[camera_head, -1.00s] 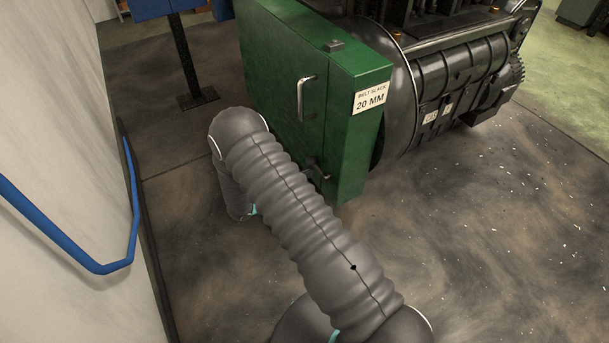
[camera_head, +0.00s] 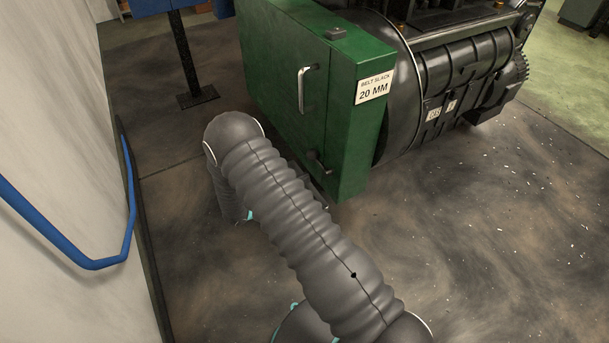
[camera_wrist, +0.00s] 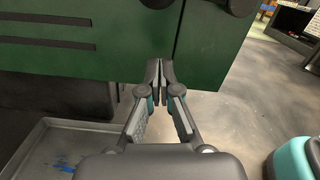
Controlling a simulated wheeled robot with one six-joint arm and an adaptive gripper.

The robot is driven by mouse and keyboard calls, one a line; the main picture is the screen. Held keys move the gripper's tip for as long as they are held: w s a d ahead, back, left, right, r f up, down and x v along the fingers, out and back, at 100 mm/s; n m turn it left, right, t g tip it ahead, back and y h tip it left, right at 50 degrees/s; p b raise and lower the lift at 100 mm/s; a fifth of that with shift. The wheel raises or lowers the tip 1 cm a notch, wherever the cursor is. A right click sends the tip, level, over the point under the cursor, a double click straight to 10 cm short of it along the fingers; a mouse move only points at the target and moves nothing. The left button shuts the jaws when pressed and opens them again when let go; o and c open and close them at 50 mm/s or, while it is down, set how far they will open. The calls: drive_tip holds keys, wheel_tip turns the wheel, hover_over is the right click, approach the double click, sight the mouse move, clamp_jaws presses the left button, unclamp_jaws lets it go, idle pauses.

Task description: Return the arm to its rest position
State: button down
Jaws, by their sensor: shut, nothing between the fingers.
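My gripper (camera_wrist: 160,82) shows in the wrist view with its two fingertips together and nothing between them. It points toward the lower part of a green cabinet (camera_wrist: 215,45), with a dark round part at the top of the view. I cannot tell the exact gap to the cabinet. In the head view my grey ribbed arm reaches from the bottom toward the left of the green cabinet (camera_head: 345,140). The gripper itself is hidden there behind the arm.
A blue rail (camera_head: 95,264) runs along the white wall at left. Black machinery (camera_head: 440,85) joins the cabinet, which has a silver handle (camera_head: 301,90). A grey tray (camera_wrist: 60,145) lies at lower left in the wrist view. The floor at right is clear except for small scraps.

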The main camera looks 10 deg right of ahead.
drive_tip(key=v, duration=0.9)
drive_tip(key=shift+a+r, duration=0.1)
drive_tip(key=s+d+f+m+g+y, duration=0.2)
drive_tip(key=s+f+g, duration=0.1)
drive_tip(key=s+f, duration=0.2)
drive_tip(key=s+r+m+g+y, duration=0.2)
drive_tip(key=s+r+m+g, duration=0.2)
drive_tip(key=s+m, duration=0.15)
drive_tip(key=s+d+r+m+t+y, duration=0.2)
drive_tip(key=s+d+r+m+y, duration=0.1)
drive_tip(key=r, duration=0.9)
drive_tip(key=s+d+r+m+t+y, duration=0.2)
drive_tip(key=s+r+m+y, duration=0.4)
drive_tip(key=r, duration=0.6)
drive_tip(key=s+d+r+m+t+y, duration=0.2)
drive_tip(key=s+r+m, duration=0.5)
drive_tip(key=r, duration=0.5)
drive_tip(key=d+y+p, duration=0.1)
drive_tip(key=y, duration=0.1)
drive_tip(key=shift+s+d+r+t+y, duration=0.25)
drive_tip(key=shift+s+d+t+y, duration=0.05)
drive_tip(key=shift+s+d+t, duration=0.1)
drive_tip(key=shift+a, duration=0.1)
